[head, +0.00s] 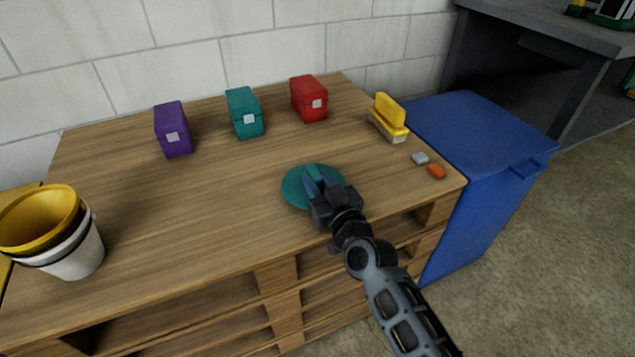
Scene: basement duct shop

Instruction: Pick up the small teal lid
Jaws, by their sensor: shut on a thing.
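The small teal lid (294,190) is a flat round disc at the middle right of the wooden table, near its front edge. My gripper (318,181) is over the lid with its fingers shut on it. The fingers and wrist cover the lid's right part. I cannot tell whether the lid rests on the table or is slightly raised.
Purple (173,130), teal (244,113) and red (309,99) boxes stand along the back of the wooden table (190,215). A yellow-and-white object (388,119) and small grey (420,158) and orange (437,171) pieces lie right. Stacked buckets (50,235) are left; a blue bin (490,150) adjoins.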

